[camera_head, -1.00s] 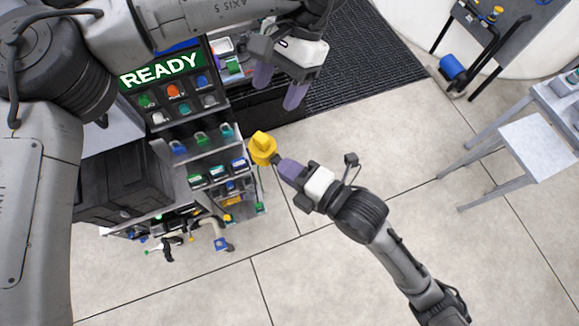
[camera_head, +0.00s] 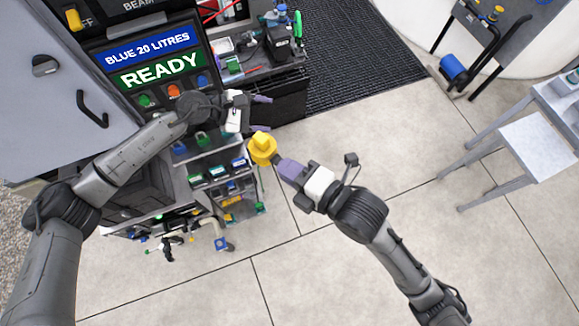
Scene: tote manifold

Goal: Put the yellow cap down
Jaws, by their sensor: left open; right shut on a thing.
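The yellow cap (camera_head: 262,148) is held at the tip of my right gripper (camera_head: 280,164), whose purple fingers are shut on it. It is seen from above beside the right edge of the shelved cart; its height over the floor cannot be told. My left gripper (camera_head: 261,113) is open and empty, a little above and left of the cap in the picture. Its purple fingers point right, apart from the cap. My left arm covers part of the panel and the cart.
A panel with a green READY sign (camera_head: 158,70) stands at upper left. The shelved cart (camera_head: 222,174) holds several coloured items. A bench with small tools (camera_head: 280,40) is behind, near a black mat (camera_head: 350,50). A grey stool (camera_head: 538,148) stands right. Tiled floor is clear between.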

